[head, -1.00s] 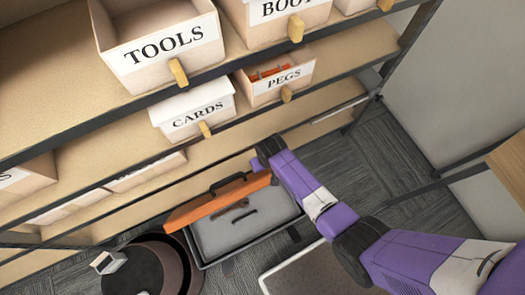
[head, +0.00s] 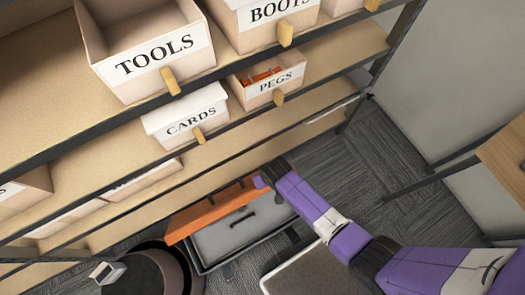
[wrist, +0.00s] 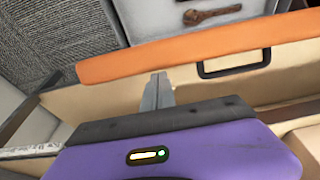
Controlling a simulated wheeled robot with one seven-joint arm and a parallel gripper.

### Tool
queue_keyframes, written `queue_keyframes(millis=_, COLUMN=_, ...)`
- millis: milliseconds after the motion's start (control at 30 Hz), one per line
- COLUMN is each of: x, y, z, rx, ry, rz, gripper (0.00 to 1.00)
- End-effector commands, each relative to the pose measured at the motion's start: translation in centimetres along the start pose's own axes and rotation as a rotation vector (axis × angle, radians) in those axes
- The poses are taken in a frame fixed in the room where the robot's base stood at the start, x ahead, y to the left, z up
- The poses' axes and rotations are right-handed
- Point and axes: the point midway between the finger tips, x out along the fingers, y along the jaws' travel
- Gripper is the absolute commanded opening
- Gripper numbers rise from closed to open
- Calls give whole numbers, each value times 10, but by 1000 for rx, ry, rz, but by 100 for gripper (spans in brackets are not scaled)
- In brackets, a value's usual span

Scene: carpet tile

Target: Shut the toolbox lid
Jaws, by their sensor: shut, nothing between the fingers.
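The toolbox stands open on the carpet, with its grey base (head: 245,238) below and its orange lid (head: 208,212) raised along the shelf side. A dark tool lies inside the base; in the wrist view it looks like a brown wrench (wrist: 212,15). The lid's orange edge (wrist: 190,55) crosses the wrist view, with a black handle (wrist: 234,66) on it. My gripper (wrist: 157,84) is shut and empty, its tips just short of the lid's edge on the shelf side. I cannot tell if they touch. In the head view my wrist hides the fingers.
A shelf unit with bins labelled TOOLS (head: 150,60), BOOTS (head: 280,12), CARDS (head: 190,122) and PEGS (head: 275,85) rises behind the toolbox. A dark round bin (head: 160,270) stands to its left. A wooden table (head: 508,155) is at the right. Carpet (head: 370,175) is clear between.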

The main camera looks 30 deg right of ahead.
Motion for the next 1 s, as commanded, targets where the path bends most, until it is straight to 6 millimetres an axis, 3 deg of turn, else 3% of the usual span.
queue_keyframes(millis=33, x=0, y=0, z=14, rx=-1, ry=17, rz=0, gripper=0)
queue_keyframes(millis=267, x=7, y=0, z=58, rx=0, ry=35, rz=1, gripper=0)
queue_keyframes(millis=467, x=26, y=1, z=111, rx=1, ry=35, rz=1, gripper=0)
queue_keyframes(millis=833, x=83, y=0, z=192, rx=1, ry=38, rz=1, gripper=0)
queue_keyframes(millis=1000, x=110, y=0, z=219, rx=5, ry=177, rz=0, gripper=0)
